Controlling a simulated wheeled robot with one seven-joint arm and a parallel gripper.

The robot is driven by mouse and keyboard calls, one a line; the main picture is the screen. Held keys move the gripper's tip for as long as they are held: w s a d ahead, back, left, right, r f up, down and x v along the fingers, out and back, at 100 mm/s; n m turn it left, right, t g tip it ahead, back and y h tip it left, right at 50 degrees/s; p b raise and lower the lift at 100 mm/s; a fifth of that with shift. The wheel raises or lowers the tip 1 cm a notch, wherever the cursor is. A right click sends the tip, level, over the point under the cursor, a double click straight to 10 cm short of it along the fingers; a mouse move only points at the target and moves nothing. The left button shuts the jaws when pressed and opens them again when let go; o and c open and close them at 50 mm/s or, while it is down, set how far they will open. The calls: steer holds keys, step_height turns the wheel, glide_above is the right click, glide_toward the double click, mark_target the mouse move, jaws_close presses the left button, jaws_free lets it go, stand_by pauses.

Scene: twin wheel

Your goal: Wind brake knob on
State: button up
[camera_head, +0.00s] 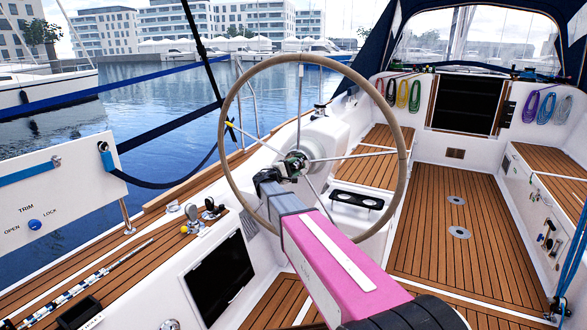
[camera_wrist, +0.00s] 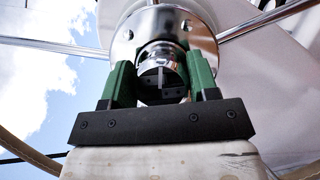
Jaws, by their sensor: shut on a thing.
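The brake knob (camera_wrist: 161,72) is a round chrome knob at the hub of the steering wheel. My gripper (camera_wrist: 162,80) has its green fingers closed on either side of it in the wrist view. In the head view my gripper (camera_head: 294,163) reaches the hub from the front, and the knob is mostly hidden there by the gripper. The steering wheel (camera_head: 231,103) has a tan rim and chrome spokes. In the wrist view the chrome hub (camera_wrist: 122,45) sits behind the knob.
The pedestal (camera_head: 325,137) stands behind the wheel. A white panel marked TRIM (camera_head: 70,210) is at the left. A dark screen (camera_head: 218,279) is below the wheel on the left. The teak cockpit floor (camera_head: 450,250) at the right is clear. Wheel spokes and rim surround my arm.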

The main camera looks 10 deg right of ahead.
steer(key=m+y, duration=0.1)
steer(key=m, duration=0.3)
steer(key=shift+f+g, duration=0.1)
steer(key=shift+g, duration=0.3)
steer(key=m+y, duration=0.1)
steer(key=m, duration=0.2)
steer(key=shift+g+y, duration=0.3)
steer(key=shift+y, duration=0.1)
steer(key=m+y, duration=0.2)
steer(key=m, duration=0.1)
steer(key=shift+f+m, duration=0.1)
steer(key=shift+m, duration=0.3)
steer(key=shift+f+m+t+y, duration=0.1)
steer(key=shift+m+t+y, duration=0.3)
steer(key=shift+m+y, duration=0.55)
steer(key=shift+a+m, duration=0.1)
steer(key=shift+m, duration=0.25)
steer(key=o, duration=0.9)
